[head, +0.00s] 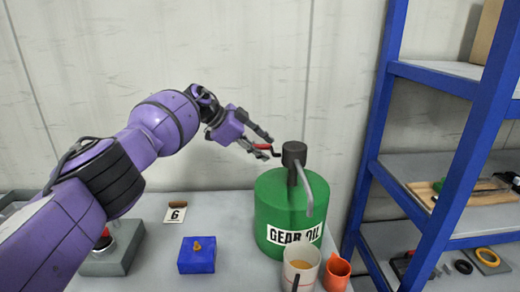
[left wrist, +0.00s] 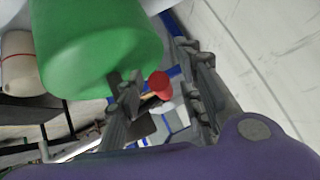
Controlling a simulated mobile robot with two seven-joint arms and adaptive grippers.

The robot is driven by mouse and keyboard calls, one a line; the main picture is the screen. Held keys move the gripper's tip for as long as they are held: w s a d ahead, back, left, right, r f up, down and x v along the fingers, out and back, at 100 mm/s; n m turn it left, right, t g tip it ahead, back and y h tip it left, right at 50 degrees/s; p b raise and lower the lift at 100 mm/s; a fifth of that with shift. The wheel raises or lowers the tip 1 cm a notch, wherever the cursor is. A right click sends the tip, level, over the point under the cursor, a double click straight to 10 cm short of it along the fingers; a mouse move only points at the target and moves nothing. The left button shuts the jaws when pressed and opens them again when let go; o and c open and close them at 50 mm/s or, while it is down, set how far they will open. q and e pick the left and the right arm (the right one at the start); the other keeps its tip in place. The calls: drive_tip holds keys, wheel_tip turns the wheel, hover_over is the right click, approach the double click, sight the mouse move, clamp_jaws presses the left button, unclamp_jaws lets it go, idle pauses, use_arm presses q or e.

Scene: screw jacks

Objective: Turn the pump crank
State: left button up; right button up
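A green drum labelled GEAR OIL (head: 288,212) stands on the grey bench with a dark pump head (head: 294,153) and a grey spout (head: 305,190) on top. The pump crank's red handle (head: 262,147) sticks out to the left of the pump head. My left gripper (head: 267,146) is at the handle with its fingers apart. In the left wrist view the red handle (left wrist: 160,84) shows between the open fingers (left wrist: 160,68), closer to the left one; I cannot tell whether it touches. The green drum (left wrist: 95,45) fills the upper left there. My right gripper is not in view.
A beige mug (head: 300,266) and an orange jug (head: 336,272) stand in front of the drum. A blue shelf rack (head: 425,175) stands close on the right.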

use_arm(q)
drive_tip(key=v, duration=1.2)
drive_tip(key=shift+s, duration=0.1)
idle(0.5)
